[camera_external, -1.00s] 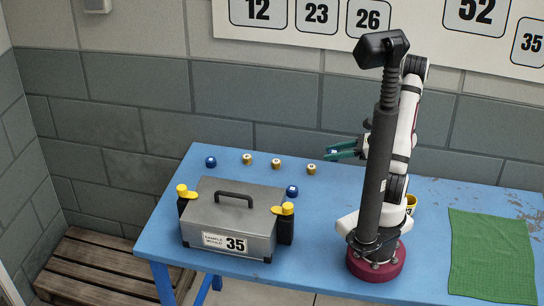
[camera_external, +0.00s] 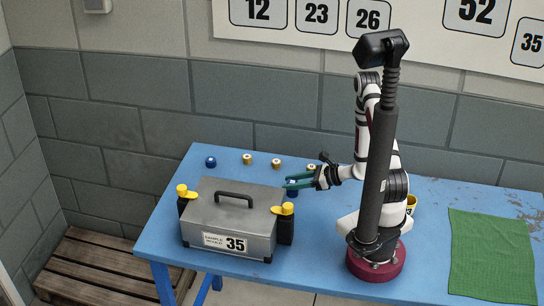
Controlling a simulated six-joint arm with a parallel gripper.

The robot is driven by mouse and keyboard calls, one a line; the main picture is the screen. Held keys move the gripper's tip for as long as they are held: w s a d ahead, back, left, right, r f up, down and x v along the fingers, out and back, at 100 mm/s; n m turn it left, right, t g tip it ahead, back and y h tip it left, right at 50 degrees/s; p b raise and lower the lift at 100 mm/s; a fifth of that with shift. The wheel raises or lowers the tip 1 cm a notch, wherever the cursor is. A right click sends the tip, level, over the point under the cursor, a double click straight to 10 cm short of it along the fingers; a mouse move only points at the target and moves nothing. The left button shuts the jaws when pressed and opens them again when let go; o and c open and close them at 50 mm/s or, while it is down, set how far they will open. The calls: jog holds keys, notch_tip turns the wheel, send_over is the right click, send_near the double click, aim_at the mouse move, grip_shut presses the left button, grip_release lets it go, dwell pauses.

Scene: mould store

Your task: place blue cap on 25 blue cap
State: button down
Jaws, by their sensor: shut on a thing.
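A third blue cap (camera_external: 210,162) stands at the table's far left. No number on any cap is readable.
Yellow-and-white caps (camera_external: 247,159) stand in a row along the back of the blue table (camera_external: 330,255). A grey box (camera_external: 228,222) marked 35, with yellow clamps, is close in front.

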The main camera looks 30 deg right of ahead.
jog(key=shift+f, duration=0.15)
jog(key=shift+c, duration=2.2)
grip_release()
